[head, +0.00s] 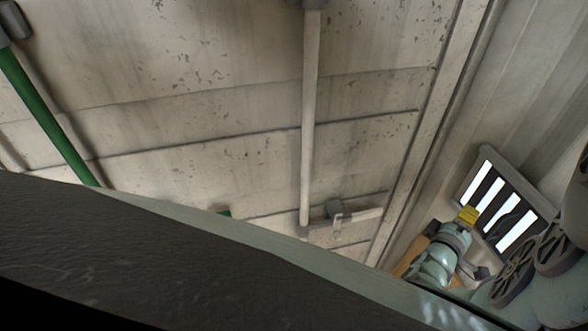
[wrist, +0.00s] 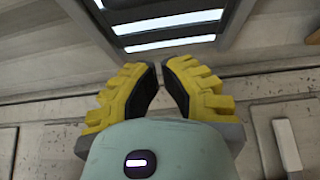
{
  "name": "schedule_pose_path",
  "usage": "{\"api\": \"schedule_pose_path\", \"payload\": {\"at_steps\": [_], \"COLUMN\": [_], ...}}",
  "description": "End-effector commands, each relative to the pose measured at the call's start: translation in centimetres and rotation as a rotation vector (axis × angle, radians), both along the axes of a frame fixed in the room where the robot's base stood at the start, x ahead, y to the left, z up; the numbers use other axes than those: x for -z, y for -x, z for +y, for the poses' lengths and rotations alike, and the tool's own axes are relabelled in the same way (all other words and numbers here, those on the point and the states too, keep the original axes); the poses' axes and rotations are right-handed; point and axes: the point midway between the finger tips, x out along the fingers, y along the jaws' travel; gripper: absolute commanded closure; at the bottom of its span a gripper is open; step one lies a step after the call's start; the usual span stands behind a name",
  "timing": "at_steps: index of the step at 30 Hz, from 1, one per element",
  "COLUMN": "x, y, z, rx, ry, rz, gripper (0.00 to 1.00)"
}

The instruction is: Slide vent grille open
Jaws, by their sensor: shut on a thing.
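The vent grille (head: 522,182) is a grey frame with dark slats and bright gaps, set in the wall at the right of the head view. In the wrist view the vent grille (wrist: 168,32) fills the top middle, with white light between its dark bars. My gripper (head: 468,214) shows yellow fingers at the grille's lower left edge in the head view. In the wrist view my gripper (wrist: 162,68) has its fingertips drawn close together just below the grille's bottom edge. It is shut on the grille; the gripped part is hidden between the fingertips.
A pale vertical rod (head: 310,120) with a latch handle (head: 345,217) runs down the stained panel wall. A green pole (head: 45,115) leans at the left. A brown board (head: 411,258) lies behind my arm. A large dark surface blocks the head view's lower left.

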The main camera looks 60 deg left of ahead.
Motion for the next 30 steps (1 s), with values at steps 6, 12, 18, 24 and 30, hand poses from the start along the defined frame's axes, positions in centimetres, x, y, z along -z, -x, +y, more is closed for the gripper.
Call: {"api": "schedule_pose_path", "payload": {"at_steps": [6, 12, 18, 24, 30], "x": [-0.2, -0.1, 0.0, -0.1, -0.1], "y": [4.0, 6.0, 6.5, 6.5, 6.5], "z": [-0.6, -0.9, -1.0, -1.0, -1.0], "rx": [-0.002, -0.002, -0.003, -0.002, -0.002], "ry": [-0.001, -0.001, -0.001, -0.001, -0.001], "rz": [0.000, -0.001, -0.002, -0.002, -0.002], "gripper": [1.00, 1.00, 1.00, 1.00, 1.00]}}
